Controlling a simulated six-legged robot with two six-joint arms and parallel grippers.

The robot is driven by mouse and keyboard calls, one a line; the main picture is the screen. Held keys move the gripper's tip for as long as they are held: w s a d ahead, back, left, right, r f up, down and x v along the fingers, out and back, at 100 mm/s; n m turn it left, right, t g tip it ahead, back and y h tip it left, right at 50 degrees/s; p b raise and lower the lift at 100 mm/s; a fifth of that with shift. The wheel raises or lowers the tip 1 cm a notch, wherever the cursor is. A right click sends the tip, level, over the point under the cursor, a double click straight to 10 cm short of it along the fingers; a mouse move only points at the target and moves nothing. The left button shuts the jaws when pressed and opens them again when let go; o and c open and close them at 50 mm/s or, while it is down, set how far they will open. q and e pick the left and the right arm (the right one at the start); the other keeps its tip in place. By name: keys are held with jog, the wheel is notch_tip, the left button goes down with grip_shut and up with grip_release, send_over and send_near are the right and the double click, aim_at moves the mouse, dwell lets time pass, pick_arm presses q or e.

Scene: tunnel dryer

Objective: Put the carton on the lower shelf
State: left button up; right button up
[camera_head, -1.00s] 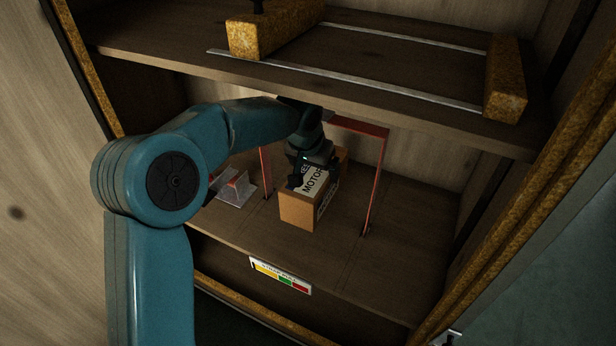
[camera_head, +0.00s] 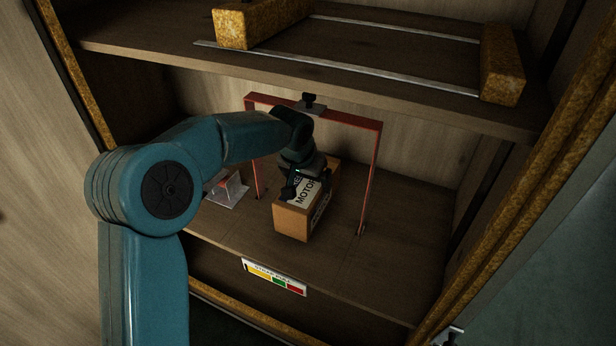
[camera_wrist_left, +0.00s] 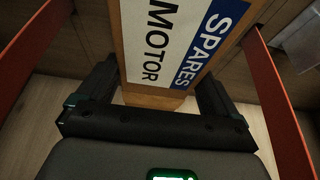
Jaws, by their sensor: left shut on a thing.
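The carton (camera_head: 291,222) is a brown box with a white and blue label reading SPARES MOTOR. It is at the lower shelf (camera_head: 408,235), by the red arch (camera_head: 371,170). I cannot tell whether its base touches the board. My left gripper (camera_head: 306,190) is shut on the carton from above, with the arm reaching in from the left. In the left wrist view the carton (camera_wrist_left: 178,45) stands between the fingers (camera_wrist_left: 148,90), and its far end is cut off. My right gripper is not in view.
The upper shelf (camera_head: 385,68) overhangs the lower one and carries yellowish blocks (camera_head: 502,65) and metal rails. A grey plate with a pink upright (camera_head: 228,190) lies left of the arch. A coloured label (camera_head: 275,278) marks the shelf's front edge. The lower shelf's right side is clear.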

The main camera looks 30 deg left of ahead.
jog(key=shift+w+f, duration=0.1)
pick_arm(q)
jog(key=o, duration=1.7)
jog(key=shift+f, duration=0.1)
jog(key=v, duration=0.1)
jog(key=p+v, duration=0.1)
jog(key=v, duration=0.1)
jog(key=p+v, duration=0.1)
jog(key=v, duration=0.1)
jog(key=shift+w, duration=0.25)
send_near(297, 218)
notch_tip(297, 218, down, 3)
jog(key=a, duration=0.2)
jog(key=shift+w+p, duration=0.3)
jog(key=shift+p, duration=0.15)
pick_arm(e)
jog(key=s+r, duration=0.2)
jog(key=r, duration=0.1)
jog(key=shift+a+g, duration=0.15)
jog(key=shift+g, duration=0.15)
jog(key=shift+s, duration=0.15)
